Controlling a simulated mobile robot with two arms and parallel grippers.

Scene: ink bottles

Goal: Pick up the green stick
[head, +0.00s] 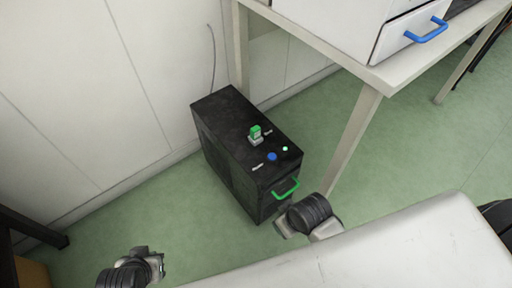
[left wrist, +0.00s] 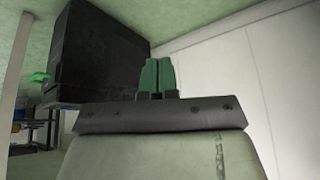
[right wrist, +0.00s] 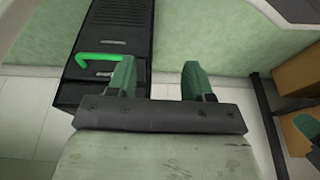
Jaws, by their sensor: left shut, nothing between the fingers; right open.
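My left gripper (head: 152,262) is low at the left, away from the box. In the left wrist view its fingers (left wrist: 157,76) are together with nothing between them. The stick is not clearly visible in either wrist view.
A white table (head: 392,72) with a blue-handled drawer (head: 426,31) stands at the right. A wall is behind the box; green floor is open to the left.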

